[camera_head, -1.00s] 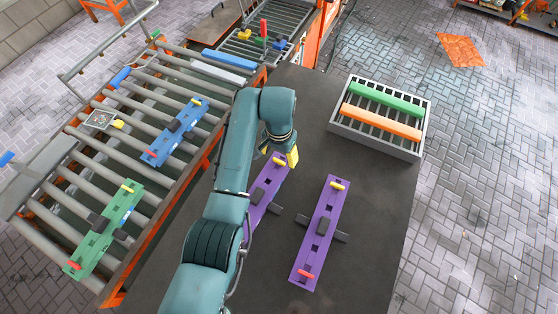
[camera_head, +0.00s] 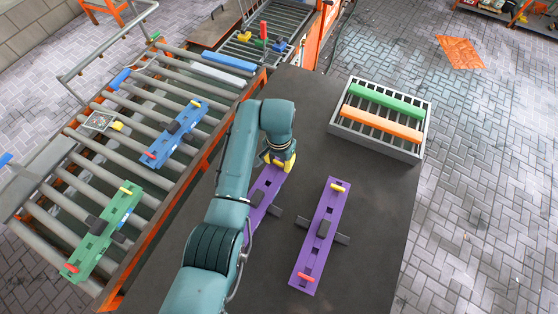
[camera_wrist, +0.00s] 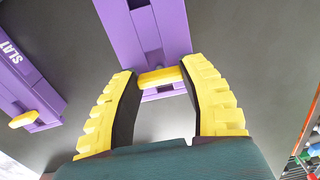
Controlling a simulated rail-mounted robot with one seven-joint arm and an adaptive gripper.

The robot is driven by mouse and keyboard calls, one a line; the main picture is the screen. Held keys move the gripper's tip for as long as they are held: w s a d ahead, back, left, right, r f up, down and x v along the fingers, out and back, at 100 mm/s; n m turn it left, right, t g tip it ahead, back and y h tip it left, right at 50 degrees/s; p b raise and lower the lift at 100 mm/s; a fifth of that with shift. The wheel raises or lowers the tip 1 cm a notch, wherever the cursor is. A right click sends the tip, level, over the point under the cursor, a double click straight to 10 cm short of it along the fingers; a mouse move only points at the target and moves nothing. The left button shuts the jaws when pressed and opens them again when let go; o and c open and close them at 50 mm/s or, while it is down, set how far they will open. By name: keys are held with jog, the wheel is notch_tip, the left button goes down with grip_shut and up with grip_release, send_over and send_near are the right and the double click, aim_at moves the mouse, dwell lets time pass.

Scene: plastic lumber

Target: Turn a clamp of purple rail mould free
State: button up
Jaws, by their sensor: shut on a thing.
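A purple mould (camera_head: 265,190) lies on the dark table, partly hidden by my arm in the head view. It shows at the top of the wrist view (camera_wrist: 145,35). My gripper (camera_head: 281,163) is at its far end. In the wrist view, my yellow fingers (camera_wrist: 159,70) are shut on a yellow clamp (camera_wrist: 160,77), one on each side. The clamp lies crosswise at the mould's end. A second purple mould (camera_head: 319,240) lies to the right, with a yellow clamp (camera_head: 338,187) and a red clamp (camera_head: 305,276). It is marked SLAT in the wrist view (camera_wrist: 28,85).
A grey crate (camera_head: 421,135) with a green bar and an orange bar stands at the table's far right. A roller conveyor on the left carries a blue mould (camera_head: 176,135) and a green mould (camera_head: 105,232). Bare table lies right of the purple moulds.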

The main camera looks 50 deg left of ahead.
jog(key=shift+n+p, duration=0.3)
jog(key=n+p, duration=0.2)
jog(key=n, duration=0.1)
jog(key=shift+r, duration=0.15)
jog(key=n+p, duration=0.2)
jog(key=n, duration=0.2)
jog(key=shift+n, duration=0.4)
jog(key=n+p, duration=0.1)
jog(key=n, duration=0.3)
jog(key=shift+n, duration=0.3)
jog(key=n, duration=0.4)
jog(key=shift+f+n, duration=0.2)
jog(key=shift+n, duration=0.2)
jog(key=o, duration=1.2)
